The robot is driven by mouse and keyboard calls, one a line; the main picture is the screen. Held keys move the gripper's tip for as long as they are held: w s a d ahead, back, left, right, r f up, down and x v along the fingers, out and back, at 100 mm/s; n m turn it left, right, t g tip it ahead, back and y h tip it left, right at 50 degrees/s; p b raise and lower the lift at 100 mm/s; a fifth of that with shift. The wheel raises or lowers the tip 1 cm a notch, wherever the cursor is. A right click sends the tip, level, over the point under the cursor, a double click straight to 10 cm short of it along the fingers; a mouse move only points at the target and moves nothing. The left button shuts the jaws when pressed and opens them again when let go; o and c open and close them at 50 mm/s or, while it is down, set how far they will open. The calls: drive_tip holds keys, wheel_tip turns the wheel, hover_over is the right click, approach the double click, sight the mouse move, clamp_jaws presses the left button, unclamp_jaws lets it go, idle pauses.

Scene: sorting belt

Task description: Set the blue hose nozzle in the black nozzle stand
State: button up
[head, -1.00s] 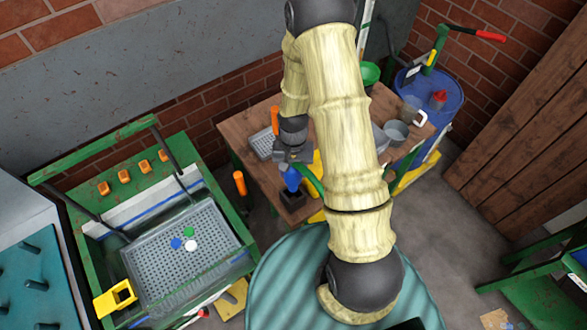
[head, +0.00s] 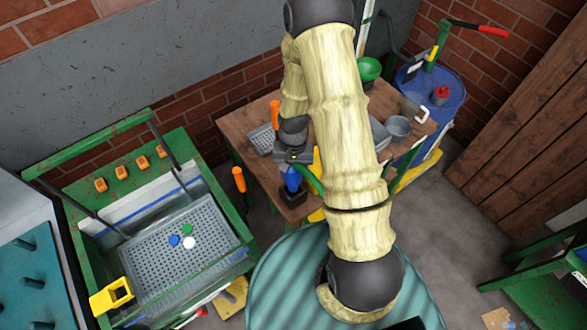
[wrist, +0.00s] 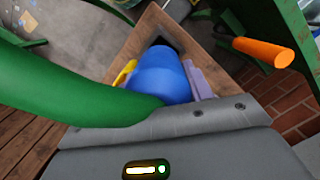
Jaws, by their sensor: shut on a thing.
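The blue hose nozzle (head: 292,180) is held between the fingers of my gripper (head: 292,165), pointing down over the black nozzle stand (head: 291,197) near the table's front corner. In the wrist view the blue nozzle (wrist: 160,76) sits between the two fingers of my gripper (wrist: 162,80). Beyond its end I see the dark opening of the black stand (wrist: 165,32). The nozzle overlaps the near edge of that opening; I cannot tell whether its tip is inside. A thick green curved piece (wrist: 75,92) crosses the wrist view beside the nozzle.
The wooden table (head: 240,140) holds a grey perforated tray (head: 262,140), an orange-handled tool (head: 275,113) and grey cups (head: 397,128). My arm hides the table's middle. A green-framed bin with a grey basket (head: 150,262) stands to the left, a blue drum (head: 440,110) at right.

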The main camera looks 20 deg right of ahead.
drive_tip(key=shift+f, duration=0.45)
drive_tip(key=shift+b, duration=0.3)
drive_tip(key=shift+f+b, duration=0.95)
drive_tip(key=shift+f, duration=0.4)
drive_tip(key=shift+f, duration=0.1)
drive_tip(key=shift+f+b, duration=0.6)
drive_tip(key=shift+f, duration=0.05)
drive_tip(key=shift+f+b, duration=0.45)
drive_tip(key=shift+f, duration=0.15)
idle(0.4)
drive_tip(key=o, duration=1.1)
drive_tip(key=shift+c, duration=0.2)
drive_tip(key=shift+r, duration=0.15)
